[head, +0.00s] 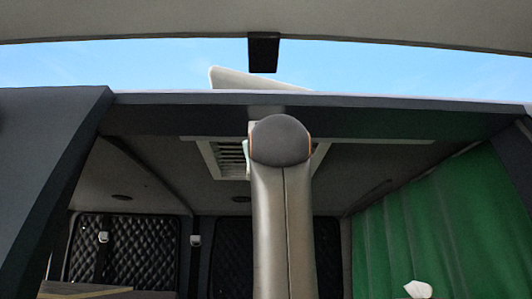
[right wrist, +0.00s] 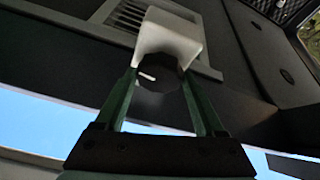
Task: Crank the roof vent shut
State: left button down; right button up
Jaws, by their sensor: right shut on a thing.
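The roof vent's white slatted frame (head: 228,160) is set in the van ceiling, partly hidden behind my right arm in the head view; it also shows in the right wrist view (right wrist: 128,17). A pale lid (head: 250,80) stands tilted up above the roof edge. In the right wrist view a dark round crank knob (right wrist: 160,85) with a white mark hangs under a white housing (right wrist: 168,38). My right gripper (right wrist: 159,80) is shut on the knob, one green finger on each side. In the head view my arm hides most of this gripper. My left gripper is not in view.
The dark tailgate opening's top edge (head: 180,120) runs across above my arm. A green curtain (head: 440,225) hangs at the right. Quilted dark panels (head: 130,245) are at the back. A small white thing (head: 418,289) at lower right is unclear.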

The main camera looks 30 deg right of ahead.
jog(key=n+g+y, duration=0.1)
jog(key=n+y, duration=0.2)
jog(key=n, duration=0.5)
jog(key=n+g+y+p, duration=0.1)
jog(key=n+y, duration=0.2)
jog(key=n, duration=0.5)
jog(key=r+n+g+y+p, duration=0.1)
jog(key=n+y, duration=0.2)
jog(key=n, duration=0.4)
jog(key=shift+s+d+n, duration=0.3)
jog(key=shift+d+n, duration=0.1)
jog(key=o, duration=1.3)
jog(key=shift+o, duration=0.2)
jog(key=shift+s, duration=0.1)
jog(key=s+a+r+b, duration=0.1)
jog(key=s, duration=1.1)
jog(key=shift+a+r+b, duration=0.2)
jog(key=shift+a+b, duration=0.1)
jog(key=shift+a, duration=0.1)
